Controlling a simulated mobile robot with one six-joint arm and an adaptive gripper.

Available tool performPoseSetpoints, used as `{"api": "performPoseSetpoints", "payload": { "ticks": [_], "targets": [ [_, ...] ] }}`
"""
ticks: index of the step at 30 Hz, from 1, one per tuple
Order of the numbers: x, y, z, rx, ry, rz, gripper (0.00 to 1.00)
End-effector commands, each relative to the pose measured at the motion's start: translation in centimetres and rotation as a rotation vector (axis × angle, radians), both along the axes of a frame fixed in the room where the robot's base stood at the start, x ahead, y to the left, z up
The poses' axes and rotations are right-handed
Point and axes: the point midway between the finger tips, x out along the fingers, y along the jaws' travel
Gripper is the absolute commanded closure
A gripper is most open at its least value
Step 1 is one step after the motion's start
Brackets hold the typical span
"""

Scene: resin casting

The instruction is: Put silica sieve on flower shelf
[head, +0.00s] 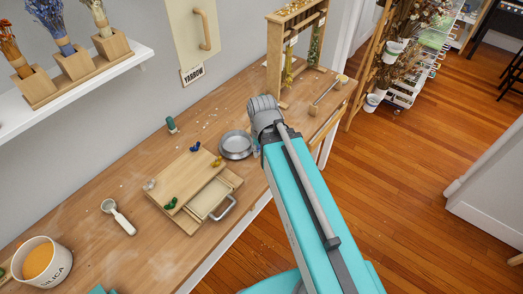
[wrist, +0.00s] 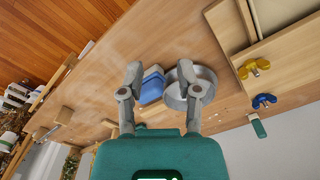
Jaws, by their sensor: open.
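The sieve appears to be the round, shallow grey metal pan (head: 236,145) lying on the wooden bench. In the wrist view the sieve (wrist: 203,82) is partly hidden by my right-hand finger. My gripper (wrist: 160,77) is open and points down at the bench, with nothing held. A blue block-like thing (wrist: 152,87) lies between the fingers, beside the sieve's rim; I cannot tell if they are joined. In the head view my arm hides the fingers. The flower shelf (head: 110,77) is the white wall shelf at upper left, bearing dried flowers in wooden blocks.
A wooden press frame (head: 178,183) with coloured wing nuts lies left of the sieve. A scoop (head: 118,217) and a silica tub (head: 40,262) are nearer. A wooden rack (head: 275,65) stands at the back. The wooden floor (head: 400,200) at right is clear.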

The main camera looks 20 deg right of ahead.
Motion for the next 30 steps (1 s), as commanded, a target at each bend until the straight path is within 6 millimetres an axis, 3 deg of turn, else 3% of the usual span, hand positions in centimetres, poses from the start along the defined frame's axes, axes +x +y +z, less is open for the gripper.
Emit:
{"api": "performPoseSetpoints", "payload": {
  "ticks": [11, 30],
  "targets": [
    [2.3, 0.2, 0.2, 0.0, 0.0, -0.165, 0.53],
    [12.6, 1.5, 1.0, 0.0, -0.001, -1.028, 0.53]
  ]
}}
